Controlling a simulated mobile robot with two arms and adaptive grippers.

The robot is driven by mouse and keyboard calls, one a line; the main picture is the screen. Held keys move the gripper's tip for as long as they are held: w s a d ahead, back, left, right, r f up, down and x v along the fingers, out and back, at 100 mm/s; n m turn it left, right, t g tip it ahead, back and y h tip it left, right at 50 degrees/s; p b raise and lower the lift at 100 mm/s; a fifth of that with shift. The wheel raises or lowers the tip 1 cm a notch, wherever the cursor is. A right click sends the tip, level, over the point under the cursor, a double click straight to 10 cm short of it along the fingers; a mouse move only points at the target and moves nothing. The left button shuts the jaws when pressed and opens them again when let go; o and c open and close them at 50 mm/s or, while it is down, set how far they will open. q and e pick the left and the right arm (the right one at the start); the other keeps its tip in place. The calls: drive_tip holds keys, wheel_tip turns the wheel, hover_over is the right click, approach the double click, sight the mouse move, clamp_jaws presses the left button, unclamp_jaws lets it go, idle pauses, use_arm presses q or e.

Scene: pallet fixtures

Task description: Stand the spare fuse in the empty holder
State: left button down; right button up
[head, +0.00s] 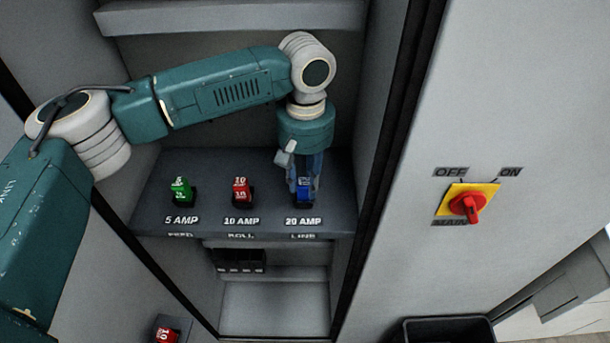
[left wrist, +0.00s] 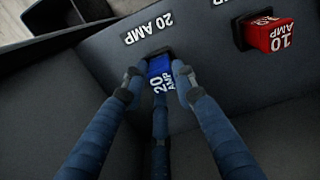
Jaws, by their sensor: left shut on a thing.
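A blue fuse marked 20 AMP (head: 304,195) is upright at the black holder above the 20 AMP label on the dark shelf. My left gripper (head: 304,184) points down over it, its fingers shut on it. In the left wrist view the blue fuse (left wrist: 160,80) sits between the fingertips (left wrist: 157,88), its base at the black holder. Whether it is fully seated is hidden. A green fuse (head: 181,190) stands at 5 AMP and a red fuse (head: 242,190) at 10 AMP. No empty holder shows. My right gripper is out of view.
Cabinet walls close in on both sides of the shelf (head: 150,222). Another red fuse (head: 167,335) is at the bottom left edge. A red main switch (head: 469,205) on a yellow plate is on the right panel. A black bin (head: 450,328) stands below it.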

sight(306, 182)
use_arm(q)
drive_tip(key=shift+f, duration=0.15)
drive_tip(key=c, duration=1.4)
unclamp_jaws()
drive_tip(key=shift+r, duration=0.35)
wheel_tip(306, 182, up, 12)
drive_tip(key=b, duration=0.4)
drive_tip(key=shift+f, duration=0.15)
